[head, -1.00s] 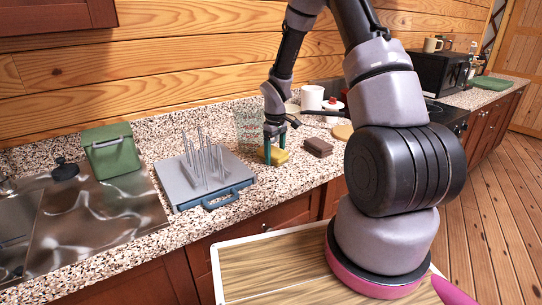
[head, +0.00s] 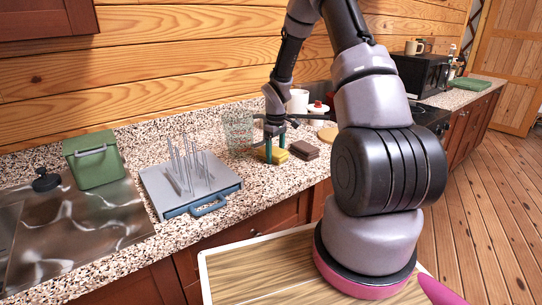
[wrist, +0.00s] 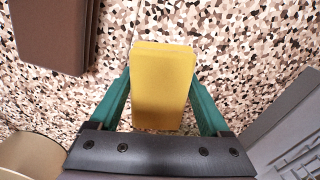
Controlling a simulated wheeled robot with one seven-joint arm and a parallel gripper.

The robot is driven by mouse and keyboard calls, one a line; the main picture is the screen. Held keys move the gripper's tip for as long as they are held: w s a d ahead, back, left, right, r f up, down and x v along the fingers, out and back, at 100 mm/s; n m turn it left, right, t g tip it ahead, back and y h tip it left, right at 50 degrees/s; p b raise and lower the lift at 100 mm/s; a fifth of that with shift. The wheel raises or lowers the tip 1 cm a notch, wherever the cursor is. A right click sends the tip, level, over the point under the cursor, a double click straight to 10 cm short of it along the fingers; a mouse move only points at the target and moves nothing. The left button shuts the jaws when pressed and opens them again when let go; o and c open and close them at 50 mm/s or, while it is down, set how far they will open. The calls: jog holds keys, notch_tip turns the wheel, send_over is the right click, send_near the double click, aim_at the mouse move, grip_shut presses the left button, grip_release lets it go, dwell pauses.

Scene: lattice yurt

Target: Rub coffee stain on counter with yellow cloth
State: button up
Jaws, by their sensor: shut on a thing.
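The yellow cloth (head: 272,156) is a thick folded block at the counter surface, right of the drying rack. It also shows in the wrist view (wrist: 163,85), between the two green fingers. My gripper (head: 275,146) points down and is shut on the cloth; its fingers press the cloth's sides in the wrist view. The speckled stone counter (head: 237,180) is under it. I cannot make out a coffee stain on the counter; the speckled pattern and the cloth could hide it.
A brown block (head: 304,150) lies close to the right of the cloth. A grey and blue drying rack (head: 165,196) stands to the left, a clear glass (head: 238,130) behind. A white canister (head: 299,101) and a round wooden board (head: 328,134) are farther right. Counter in front is clear.

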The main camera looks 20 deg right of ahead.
aim_at(261, 166)
jog(key=shift+d, duration=0.4)
jog(key=shift+s+a, duration=0.25)
jog(key=shift+a, duration=0.6)
jog(key=shift+s+a, duration=0.2)
jog(key=shift+a, duration=0.6)
jog(key=shift+s+a+f, duration=0.1)
jog(key=shift+s+a, duration=0.15)
jog(key=shift+a, duration=0.4)
jog(key=shift+s+a+r, duration=0.1)
jog(key=shift+s+a, duration=0.15)
jog(key=shift+a, duration=0.45)
jog(key=shift+s+a+f, duration=0.1)
jog(key=shift+s+a, duration=0.15)
jog(key=shift+a, duration=0.4)
jog(key=shift+s+a+r, duration=0.1)
jog(key=shift+s+a, duration=0.2)
jog(key=shift+a, duration=0.7)
jog(key=shift+s+a+r, duration=0.1)
jog(key=shift+s+a, duration=0.15)
jog(key=shift+a, duration=0.75)
jog(key=shift+s+a, duration=0.3)
jog(key=shift+a, duration=0.7)
jog(key=shift+r, duration=0.1)
jog(key=shift+r, duration=2.95)
jog(key=shift+r, duration=0.1)
jog(key=shift+r, duration=1.4)
